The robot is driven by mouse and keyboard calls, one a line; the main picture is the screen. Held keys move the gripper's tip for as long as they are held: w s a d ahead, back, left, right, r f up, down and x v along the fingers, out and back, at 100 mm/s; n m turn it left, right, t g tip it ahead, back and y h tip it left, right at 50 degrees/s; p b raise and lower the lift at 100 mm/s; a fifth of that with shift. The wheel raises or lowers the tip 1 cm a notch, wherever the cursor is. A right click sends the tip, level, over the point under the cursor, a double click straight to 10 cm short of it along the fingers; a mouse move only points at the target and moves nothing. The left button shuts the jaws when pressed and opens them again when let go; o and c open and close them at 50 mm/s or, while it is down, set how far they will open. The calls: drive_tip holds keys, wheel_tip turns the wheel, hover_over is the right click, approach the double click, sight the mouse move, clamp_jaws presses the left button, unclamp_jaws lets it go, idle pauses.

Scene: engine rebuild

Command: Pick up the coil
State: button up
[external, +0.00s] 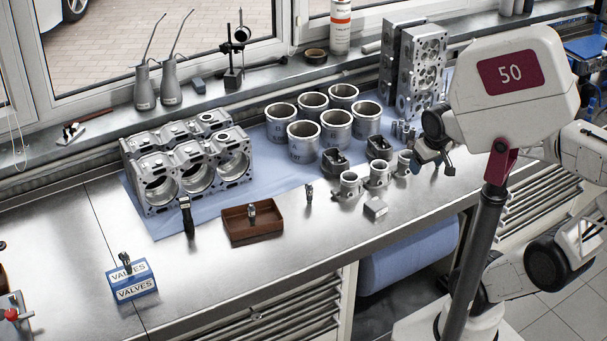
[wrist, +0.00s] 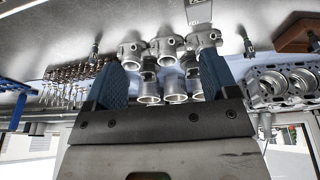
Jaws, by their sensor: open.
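No part is plainly marked as the coil. Two black blocky parts, one on the left (external: 334,161) and one on the right (external: 378,148), stand between the cylinder liners and the small metal housings in the external view; either could be it. A dark upright part (external: 186,216) in front of the engine block could also be it. My gripper (external: 434,160) is open and empty above the bench's right part. In the wrist view my gripper (wrist: 162,80) has its blue fingers wide apart, with small metal housings (wrist: 165,50) visible beyond them.
The engine block (external: 190,165), cylinder liners (external: 305,142) and upright cylinder heads (external: 412,70) crowd the bench's back. A brown tray (external: 235,232) and a blue valves box (external: 133,283) sit forward. Valves (wrist: 65,85) stand near my gripper. The front bench strip is mostly clear.

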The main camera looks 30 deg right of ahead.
drive_tip(key=w+a+r+n+t, duration=0.15)
drive_tip(key=w+a, duration=0.25)
drive_tip(key=w, duration=0.5)
drive_tip(key=w+a+n+t+y, duration=0.1)
drive_tip(key=w+a+t, duration=0.3)
drive_tip(key=w, duration=0.5)
drive_tip(key=w+a+r+n+t, duration=0.1)
drive_tip(key=w+a+n, duration=0.1)
drive_tip(key=w+a, duration=0.5)
drive_tip(key=n+g+y, duration=0.4)
drive_tip(key=n+y, duration=0.5)
drive_tip(key=y, duration=0.2)
hover_over(184, 197)
drive_tip(key=w+d, duration=0.1)
drive_tip(key=d, duration=1.1)
wheel_tip(184, 197, down, 9)
drive_tip(key=a+f, duration=0.1)
drive_tip(key=a, duration=0.1)
drive_tip(key=s+a+f+n+g+y, duration=0.1)
drive_tip(key=a, duration=0.1)
drive_tip(key=s+a+f+n+g, duration=0.1)
drive_tip(key=a, duration=0.2)
drive_tip(key=shift+s+g+y, duration=0.15)
drive_tip(key=shift+g+y, duration=0.1)
drive_tip(key=shift+y, duration=0.05)
drive_tip(key=shift+a, duration=0.1)
drive_tip(key=shift+x, duration=1.2)
